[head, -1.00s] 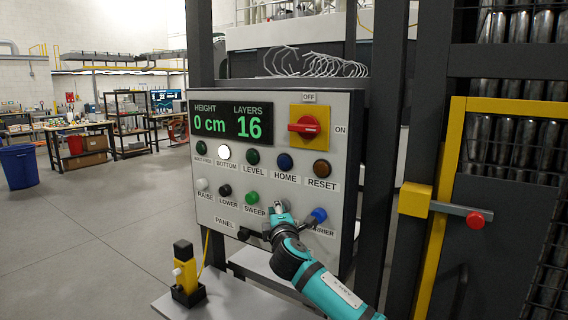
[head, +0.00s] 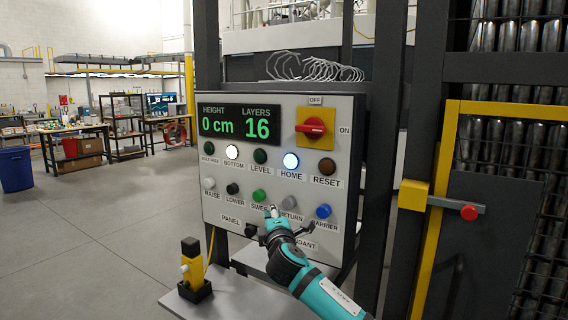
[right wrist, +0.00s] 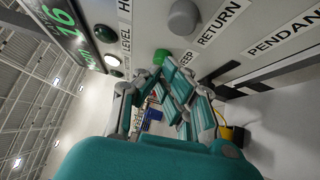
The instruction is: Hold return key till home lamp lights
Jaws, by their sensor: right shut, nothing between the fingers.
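The return key (head: 290,200) is a grey round button in the lower row of the control panel (head: 350,130). It also shows in the right wrist view (right wrist: 184,17), unobscured. The home lamp (head: 291,161) is lit bluish white, above its HOME label. My right gripper (head: 271,211) is shut and empty. Its fingertips are at the panel just left of and below the return key, near the green sweep key (head: 258,196), and look apart from the return key. My left gripper is not in view.
The bottom lamp (head: 232,152) is also lit. The display (head: 239,125) reads 0 cm and 16 layers. A red rotary switch (head: 312,127) and the blue barrier key (head: 323,211) are near. A yellow-black pendant (head: 191,266) stands on a shelf below. A yellow-framed gate (head: 436,190) is at right.

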